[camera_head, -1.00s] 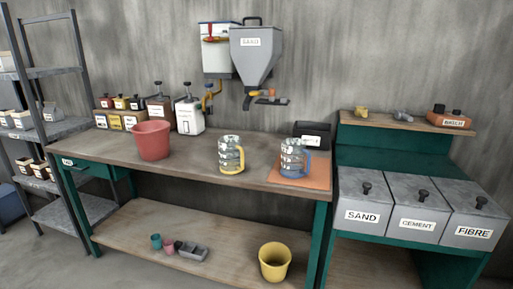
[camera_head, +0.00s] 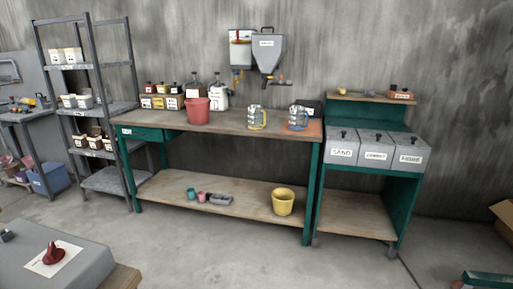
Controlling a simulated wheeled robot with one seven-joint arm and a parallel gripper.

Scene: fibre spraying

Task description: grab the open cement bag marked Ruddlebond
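No bag that I can read as Ruddlebond shows in the head view. Small pale labelled packages stand on the grey shelf rack (camera_head: 105,108) at the left: an upper group (camera_head: 67,55), a middle group (camera_head: 76,101) and a lower group (camera_head: 92,142). Their labels are too small to read, and I cannot tell whether any is an open cement bag. A grey lidded bin marked CEMENT (camera_head: 375,155) sits between the SAND and FIBRE bins at the right. My gripper is not in view.
A long workbench (camera_head: 230,121) holds a red bucket (camera_head: 195,111) and two mugs. A yellow bucket (camera_head: 283,203) stands on its lower shelf. A grey-topped table (camera_head: 75,262) is at the near left, a cardboard box (camera_head: 505,218) at the right edge. The concrete floor between is clear.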

